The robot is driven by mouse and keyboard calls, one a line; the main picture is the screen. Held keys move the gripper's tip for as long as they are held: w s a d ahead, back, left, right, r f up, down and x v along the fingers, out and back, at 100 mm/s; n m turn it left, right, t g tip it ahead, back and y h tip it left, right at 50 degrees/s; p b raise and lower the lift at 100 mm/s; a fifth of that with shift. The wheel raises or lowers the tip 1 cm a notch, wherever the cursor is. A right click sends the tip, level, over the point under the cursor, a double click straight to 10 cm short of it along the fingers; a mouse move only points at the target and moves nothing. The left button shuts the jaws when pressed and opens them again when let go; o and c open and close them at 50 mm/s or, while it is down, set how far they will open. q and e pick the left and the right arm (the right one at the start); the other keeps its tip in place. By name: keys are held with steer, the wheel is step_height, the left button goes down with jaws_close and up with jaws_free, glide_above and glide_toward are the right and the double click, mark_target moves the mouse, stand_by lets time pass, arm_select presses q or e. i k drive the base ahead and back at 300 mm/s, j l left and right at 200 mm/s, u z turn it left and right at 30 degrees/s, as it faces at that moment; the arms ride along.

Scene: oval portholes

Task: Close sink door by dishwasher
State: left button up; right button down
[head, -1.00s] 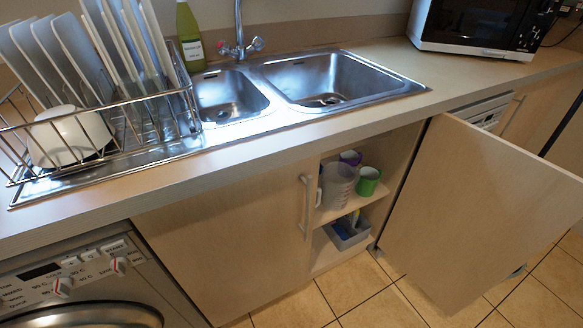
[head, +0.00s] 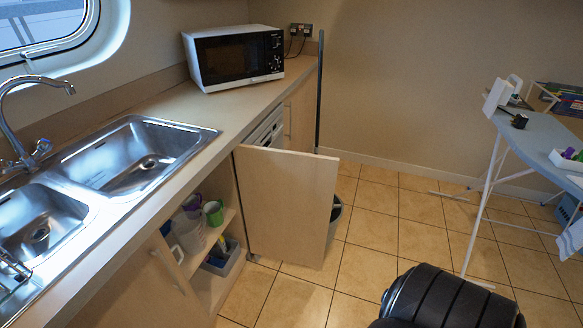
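The sink cabinet door (head: 288,200) is a flat pale-wood panel in the middle of the head view. It stands wide open, sticking out from the counter over the tiled floor. The dishwasher (head: 266,129) shows as a white strip under the counter, just behind the door; the rest of it is hidden. Left of the door, the open sink cabinet (head: 228,212) shows shelves with cups, a jug and a grey bin. The other sink door (head: 160,285), with a bar handle, looks shut. Neither of my grippers is in view.
The double sink (head: 130,160) and microwave (head: 233,57) are on the counter. A bin (head: 335,218) stands behind the open door. An ironing board (head: 540,140) stands at right. Tiled floor (head: 370,230) is clear between door and board. A black ribbed part, likely mine, shows at bottom.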

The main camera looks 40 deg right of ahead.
mark_target(287, 196)
steer(key=k+u, duration=0.1)
steer(key=u, duration=0.75)
steer(key=k+u, duration=0.15)
steer(key=u, duration=0.3)
steer(key=k+u, duration=0.1)
steer(key=u, duration=0.35)
steer(key=k+l, duration=0.25)
steer(key=l, duration=0.35)
steer(key=k+l, duration=0.2)
steer(key=l, duration=0.4)
steer(key=k+l, duration=0.25)
steer(key=l, duration=0.35)
steer(key=k+l+u, duration=0.1)
steer(key=k+l, duration=0.15)
steer(key=l, duration=0.3)
steer(key=k+l, duration=0.25)
steer(key=l, duration=0.35)
steer(key=k+l, duration=0.25)
steer(key=l, duration=0.3)
steer(key=k+l, duration=0.25)
steer(key=l, duration=0.35)
steer(key=k+l, duration=0.25)
steer(key=l, duration=0.3)
steer(key=l+u, duration=0.05)
